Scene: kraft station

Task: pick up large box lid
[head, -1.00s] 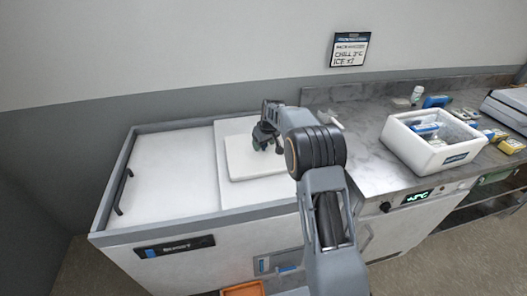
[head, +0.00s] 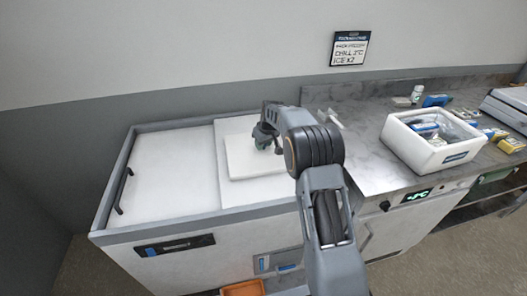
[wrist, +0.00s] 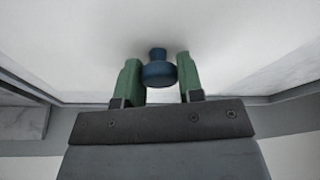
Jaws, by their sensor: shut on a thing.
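The large box lid (head: 240,168) is a white, flat slab over the right part of the white chest, in the head view. Its pale surface (wrist: 85,50) fills much of the wrist view, with a dark blue knob (wrist: 158,72) on it. My gripper (head: 265,140) is over the lid. In the wrist view, the green fingers of my gripper (wrist: 160,80) are on either side of the knob and shut on it. The lid looks flat and appears to rest on the chest top. My arm hides its right edge.
The chest (head: 160,180) has a grey rim and a dark handle (head: 123,190) at left. To the right, a grey counter (head: 350,150) holds a white open box (head: 410,155) with packs inside. Yellow packs (head: 512,145) and a small bottle (head: 417,94) stand around it. An orange bin (head: 243,289) is below.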

